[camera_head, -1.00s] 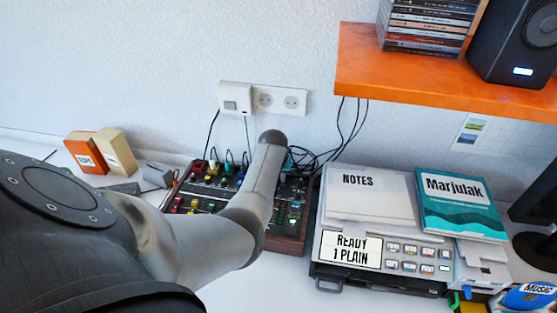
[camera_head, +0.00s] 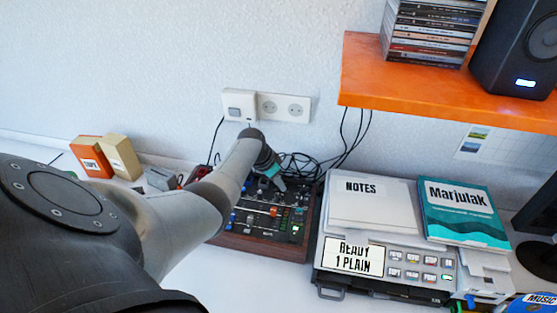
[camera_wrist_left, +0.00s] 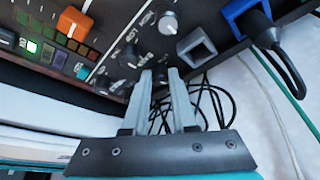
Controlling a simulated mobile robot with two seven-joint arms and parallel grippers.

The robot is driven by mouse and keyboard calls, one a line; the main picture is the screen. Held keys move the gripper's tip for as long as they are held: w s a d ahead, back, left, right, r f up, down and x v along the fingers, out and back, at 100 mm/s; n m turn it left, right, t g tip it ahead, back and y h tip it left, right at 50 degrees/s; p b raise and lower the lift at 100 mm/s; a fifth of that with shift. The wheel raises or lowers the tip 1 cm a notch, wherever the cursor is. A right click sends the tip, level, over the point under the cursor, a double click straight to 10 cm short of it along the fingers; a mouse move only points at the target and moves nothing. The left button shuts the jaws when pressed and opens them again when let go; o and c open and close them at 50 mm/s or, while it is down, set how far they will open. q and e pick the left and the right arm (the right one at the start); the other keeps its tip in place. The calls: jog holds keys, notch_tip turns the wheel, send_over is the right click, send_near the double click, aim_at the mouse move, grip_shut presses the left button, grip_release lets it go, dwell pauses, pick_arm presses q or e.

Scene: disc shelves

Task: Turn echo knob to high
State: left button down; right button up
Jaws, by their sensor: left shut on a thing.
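The mixer (camera_head: 265,243) is a dark panel with a wooden side, standing on the white table against the wall. My left gripper (camera_head: 281,184) reaches down onto its back right part, past my forearm. In the left wrist view, the two grey fingers of my left gripper (camera_wrist_left: 160,76) close around a small dark knob (camera_wrist_left: 160,72), which I take for the echo knob. The fingers mostly hide it, and its pointer and setting cannot be made out. My right gripper is not in view.
A light-topped knob (camera_wrist_left: 168,23), a grey square plug (camera_wrist_left: 196,47) and a blue connector with a cable (camera_wrist_left: 250,18) are close by. Black cables (camera_head: 310,165) lie behind the mixer. A printer (camera_head: 375,205) stands to its right, and an orange shelf (camera_head: 440,91) hangs above.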

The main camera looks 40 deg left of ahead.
pick_arm(q)
jog(key=shift+a+m, duration=0.1)
jog(key=shift+m, duration=0.3)
jog(key=c, duration=1)
grip_release()
jog(key=shift+r, duration=0.1)
jog(key=shift+r, duration=0.25)
jog(key=p+v, duration=0.5)
jog(key=v, duration=0.9)
jog(key=shift+s+r+p, duration=0.2)
jog(key=shift+r+p, duration=0.1)
jog(key=shift+p, duration=0.1)
jog(key=shift+a, duration=0.1)
